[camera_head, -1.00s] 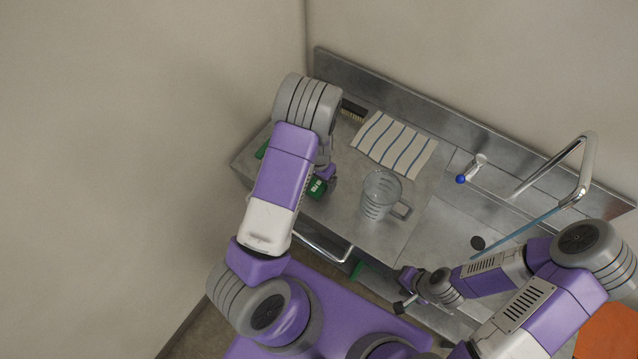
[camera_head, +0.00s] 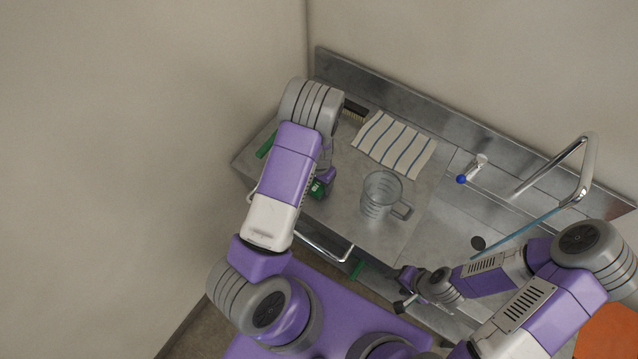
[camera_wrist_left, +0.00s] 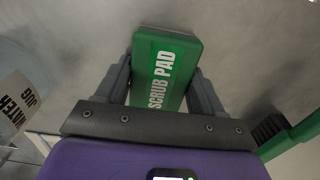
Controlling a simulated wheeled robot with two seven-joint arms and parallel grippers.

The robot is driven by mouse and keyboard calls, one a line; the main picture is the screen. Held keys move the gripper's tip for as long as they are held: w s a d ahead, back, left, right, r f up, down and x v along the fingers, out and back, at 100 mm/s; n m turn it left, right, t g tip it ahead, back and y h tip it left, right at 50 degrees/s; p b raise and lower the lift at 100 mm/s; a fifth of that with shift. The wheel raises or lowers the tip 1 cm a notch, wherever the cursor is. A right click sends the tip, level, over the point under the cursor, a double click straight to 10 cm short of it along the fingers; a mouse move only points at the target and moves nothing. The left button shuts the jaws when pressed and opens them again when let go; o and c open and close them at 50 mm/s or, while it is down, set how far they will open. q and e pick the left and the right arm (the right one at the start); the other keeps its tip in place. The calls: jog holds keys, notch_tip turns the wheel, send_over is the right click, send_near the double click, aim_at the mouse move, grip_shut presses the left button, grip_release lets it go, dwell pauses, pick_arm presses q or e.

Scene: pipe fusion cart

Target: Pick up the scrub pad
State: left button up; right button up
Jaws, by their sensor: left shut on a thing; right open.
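The green scrub pad (camera_head: 317,189), a block, is near the front left part of the steel counter, partly hidden by my left arm. In the left wrist view the pad (camera_wrist_left: 166,68) shows its white "SCRUB PAD" lettering and sits between the two dark fingers. My left gripper (camera_wrist_left: 162,85) is shut on it. In the head view my left gripper (camera_head: 323,181) is partly hidden beside the pad. I cannot tell whether the pad touches the counter. My right gripper (camera_head: 401,298) is open and empty, low at the front edge of the sink unit.
A clear jug (camera_head: 379,194) stands right of the pad. A striped towel (camera_head: 394,144) and a brush (camera_head: 354,110) lie behind. A green-handled item (camera_head: 266,145) lies at the left edge. The faucet (camera_head: 583,165) and sink are right. A rail (camera_head: 325,247) runs along the front.

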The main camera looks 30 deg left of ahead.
pick_arm(q)
notch_tip(320, 180, up, 10)
jog(key=shift+r, duration=0.1)
dwell(0.4)
